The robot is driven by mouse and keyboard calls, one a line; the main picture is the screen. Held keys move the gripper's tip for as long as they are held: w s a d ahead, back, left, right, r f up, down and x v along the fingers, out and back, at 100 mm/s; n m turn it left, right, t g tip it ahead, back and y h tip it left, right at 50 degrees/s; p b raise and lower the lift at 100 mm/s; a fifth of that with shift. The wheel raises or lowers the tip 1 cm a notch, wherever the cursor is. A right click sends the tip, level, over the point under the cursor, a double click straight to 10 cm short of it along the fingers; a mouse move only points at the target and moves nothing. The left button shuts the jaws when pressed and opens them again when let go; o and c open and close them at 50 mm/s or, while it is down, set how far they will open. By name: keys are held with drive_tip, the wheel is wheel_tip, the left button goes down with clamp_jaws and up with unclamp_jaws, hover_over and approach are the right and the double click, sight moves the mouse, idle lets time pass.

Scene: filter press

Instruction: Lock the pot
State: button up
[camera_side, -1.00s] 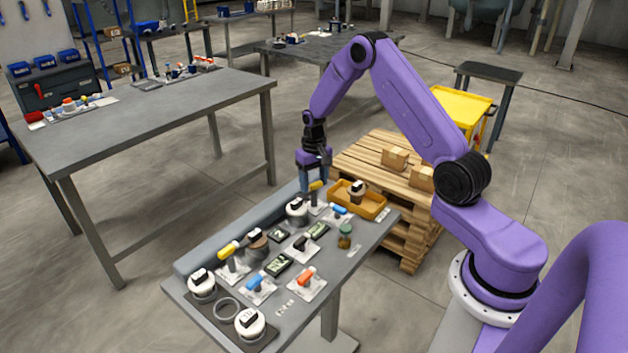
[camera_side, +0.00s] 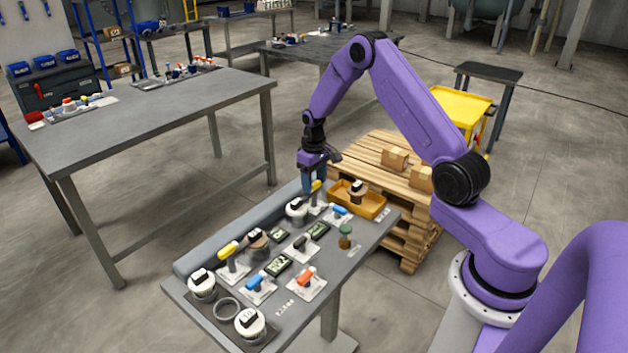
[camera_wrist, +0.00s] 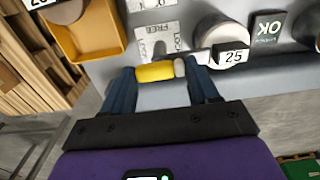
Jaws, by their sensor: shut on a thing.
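A lever with a yellow grip (camera_wrist: 155,71) and a grey end stands at a white plate marked FREE and LOCK (camera_wrist: 156,42) in the wrist view. My gripper (camera_wrist: 162,73) is shut on the yellow grip, one blue finger at each end. A white-topped pot with a black and white tag 25 (camera_wrist: 222,40) stands right beside the plate. In the side view my gripper (camera_side: 312,184) is at the far end of the bench, next to this white pot (camera_side: 297,206). The fingers hide part of the lever there, and I cannot tell its exact angle.
An orange tray (camera_side: 373,209) holding a tagged pot lies to the right of the lever. Other levers, including a blue one (camera_side: 341,210) and an orange one (camera_side: 305,279), stand on the bench (camera_side: 359,257). A black OK display (camera_wrist: 267,28) sits beyond the 25 pot.

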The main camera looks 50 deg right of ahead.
drive_tip(key=o, duration=1.1)
drive_tip(key=shift+c, duration=0.2)
wheel_tip(320, 180, up, 18)
drive_tip(key=shift+f, duration=0.25)
